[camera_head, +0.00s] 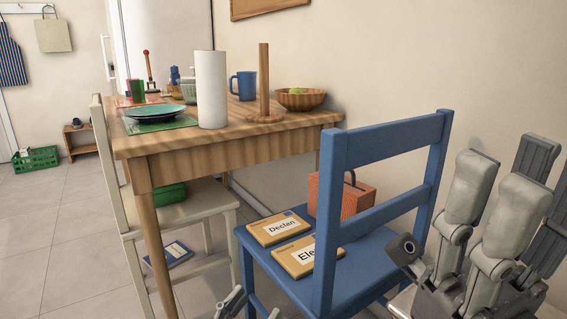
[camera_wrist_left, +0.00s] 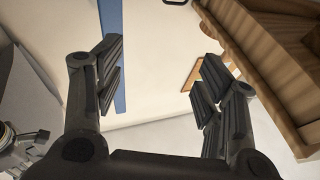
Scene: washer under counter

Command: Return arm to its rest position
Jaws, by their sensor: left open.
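My left gripper shows in the left wrist view (camera_wrist_left: 160,70) with its two dark fingers spread wide apart and nothing between them. In the head view only small grey tips of what looks like this gripper (camera_head: 253,309) show at the bottom edge, in front of the blue chair (camera_head: 384,140). My right gripper (camera_head: 520,175) stands large at the right edge of the head view, fingers pointing up, beside the blue chair. I see no object held in it. Its fingers overlap from this angle, and its far side is cut off by the frame. Both arms are mostly out of view.
A wooden table (camera_head: 240,152) holds a paper roll (camera_head: 211,90), plate, mug and bowl. The blue chair's seat bears two labelled books (camera_head: 278,228) and an orange box (camera_head: 343,196). A white chair (camera_head: 215,192) stands at the table.

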